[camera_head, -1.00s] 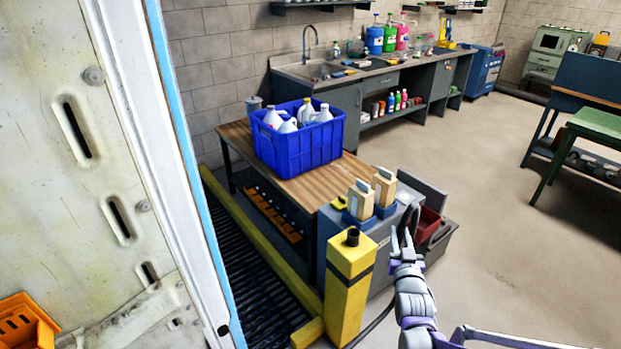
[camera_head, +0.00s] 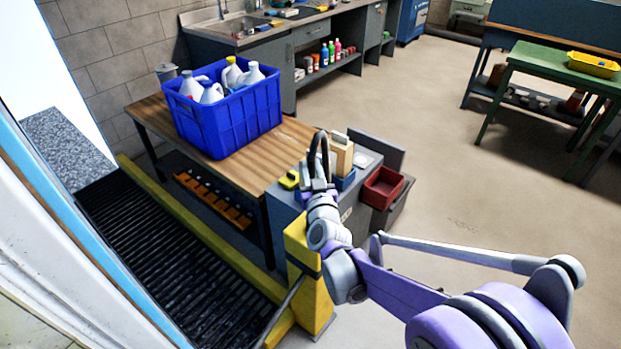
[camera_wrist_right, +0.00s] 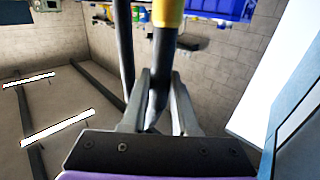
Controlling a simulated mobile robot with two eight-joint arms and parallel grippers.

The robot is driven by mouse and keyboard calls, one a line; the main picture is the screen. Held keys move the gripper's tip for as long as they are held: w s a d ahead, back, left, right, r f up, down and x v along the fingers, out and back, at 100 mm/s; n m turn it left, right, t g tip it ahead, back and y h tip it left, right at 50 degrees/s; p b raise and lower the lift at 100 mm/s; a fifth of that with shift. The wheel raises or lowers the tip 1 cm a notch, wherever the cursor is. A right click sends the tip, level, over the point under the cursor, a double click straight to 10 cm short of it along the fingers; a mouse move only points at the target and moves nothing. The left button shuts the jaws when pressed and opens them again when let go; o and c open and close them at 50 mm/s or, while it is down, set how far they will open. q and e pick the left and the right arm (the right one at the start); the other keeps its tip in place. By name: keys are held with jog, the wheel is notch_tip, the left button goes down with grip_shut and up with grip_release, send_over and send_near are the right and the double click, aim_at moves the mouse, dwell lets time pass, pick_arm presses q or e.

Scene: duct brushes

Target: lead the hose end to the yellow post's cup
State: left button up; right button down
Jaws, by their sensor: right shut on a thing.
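The yellow post (camera_head: 309,285) stands in the lower middle of the head view. My right arm covers its top, so its cup is hidden. My right gripper (camera_head: 318,183) is above and beyond the post's visible part in the picture and is shut on the black hose (camera_head: 318,146), which arcs up from the jaws. In the right wrist view the hose (camera_wrist_right: 162,68) passes between the fingers, with a yellow part (camera_wrist_right: 169,13) beyond it. I cannot tell whether the hose end touches the post. My left gripper is out of view.
A wooden-topped bench (camera_head: 245,165) holds a blue crate (camera_head: 228,122) of bottles. A grey cabinet with a red bin (camera_head: 383,187) stands just behind the post. A floor grate (camera_head: 165,265) with yellow edging lies left. Open floor (camera_head: 430,150) lies right.

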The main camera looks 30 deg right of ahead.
jog(key=shift+s+d+f, duration=0.2)
jog(key=shift+s+d, duration=0.15)
jog(key=shift+s, duration=0.05)
jog(key=shift+w+f+b, duration=0.1)
jog(key=shift+f+b, duration=1.7)
jog(key=shift+f, duration=0.9)
jog(key=shift+a, duration=0.1)
jog(key=shift+f, duration=0.1)
jog(key=shift+f+b, duration=2.1)
jog(key=shift+f, duration=0.6)
jog(key=c, duration=0.6)
grip_release()
